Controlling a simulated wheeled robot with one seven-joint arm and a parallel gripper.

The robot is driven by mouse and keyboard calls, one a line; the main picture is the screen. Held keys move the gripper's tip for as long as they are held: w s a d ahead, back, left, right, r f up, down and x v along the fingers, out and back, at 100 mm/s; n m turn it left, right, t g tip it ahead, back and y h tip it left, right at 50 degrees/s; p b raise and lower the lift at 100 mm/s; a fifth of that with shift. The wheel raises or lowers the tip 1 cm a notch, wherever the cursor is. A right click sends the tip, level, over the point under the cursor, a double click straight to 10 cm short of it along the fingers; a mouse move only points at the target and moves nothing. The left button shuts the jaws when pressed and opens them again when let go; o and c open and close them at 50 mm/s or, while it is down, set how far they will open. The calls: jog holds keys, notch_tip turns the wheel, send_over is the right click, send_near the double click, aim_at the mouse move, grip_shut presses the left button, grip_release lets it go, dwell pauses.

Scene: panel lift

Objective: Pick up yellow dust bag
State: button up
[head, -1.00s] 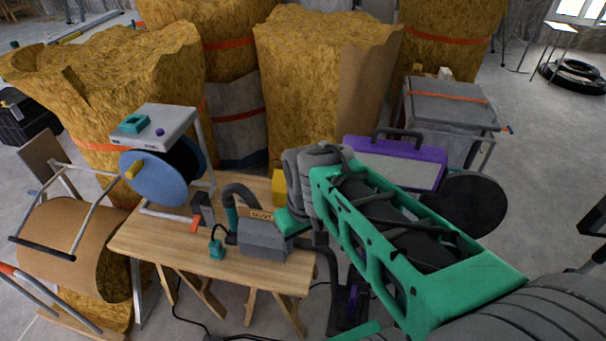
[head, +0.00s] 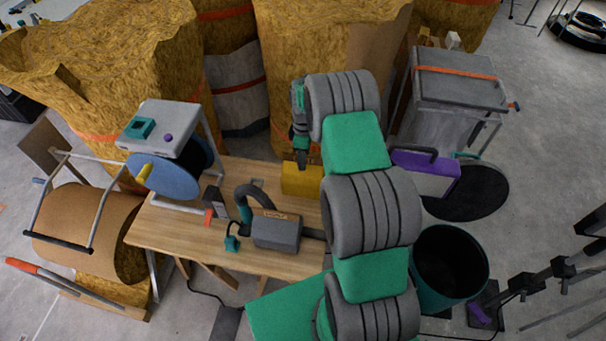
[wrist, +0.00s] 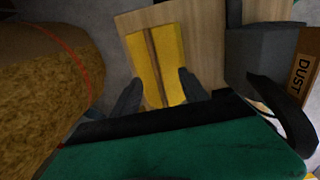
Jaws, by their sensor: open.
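The yellow dust bag (head: 300,181) is a boxy yellow block standing on the back right part of the wooden table (head: 178,226). My arm hides part of its right side in the head view. In the wrist view the bag (wrist: 168,60) shows a dark stripe along its middle. My gripper (wrist: 158,88) is open, with one dark finger on each side of the bag's near end. In the head view my gripper (head: 302,155) is just above and behind the bag. I cannot tell whether the fingers touch it.
A grey machine (head: 276,231) with a dust label and curved hose stands on the table in front of the bag. A wheel-and-box stand (head: 165,128) is at the table's left. Large straw-like bales (head: 100,65) stand close behind. A dark bin (head: 450,266) is at right.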

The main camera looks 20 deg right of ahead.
notch_tip(320, 180, down, 2)
jog(key=shift+f, duration=0.1)
grip_shut()
dwell(0.5)
